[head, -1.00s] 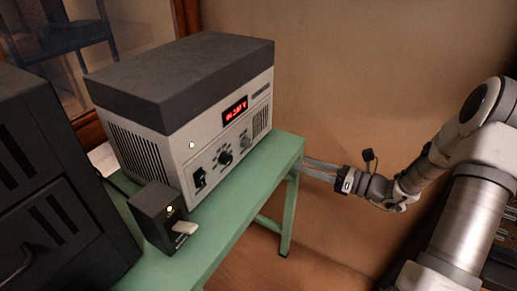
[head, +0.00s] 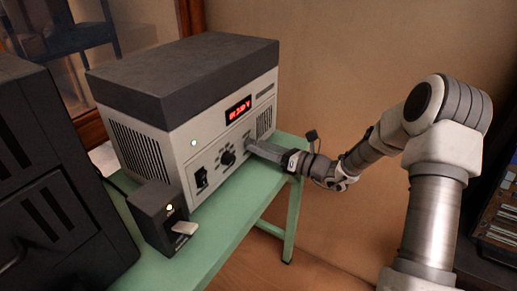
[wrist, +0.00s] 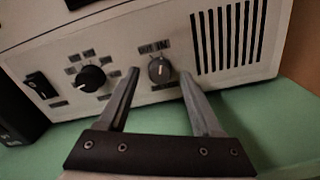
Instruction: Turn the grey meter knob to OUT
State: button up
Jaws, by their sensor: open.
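The grey meter knob (wrist: 160,71) is on the pale front panel of the power unit (head: 183,158), right of a larger black knob. In the wrist view its light pointer mark points roughly up, toward small labels; one reads IN, the other is blurred. My gripper (wrist: 160,76) is open, with one finger on each side of the grey knob. Whether the fingers touch it cannot be told. In the head view my gripper (head: 249,146) reaches the panel from the right and mostly hides the knob.
The black knob (wrist: 91,79) is left of my left finger, with a black rocker switch (wrist: 41,85) beyond it. A vent (wrist: 229,37) is at right. A small black box (head: 157,218) stands on the green table (head: 221,226). A red display (head: 238,110) is lit.

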jog(key=shift+w+a, duration=0.4)
jog(key=shift+a, duration=0.15)
grip_shut()
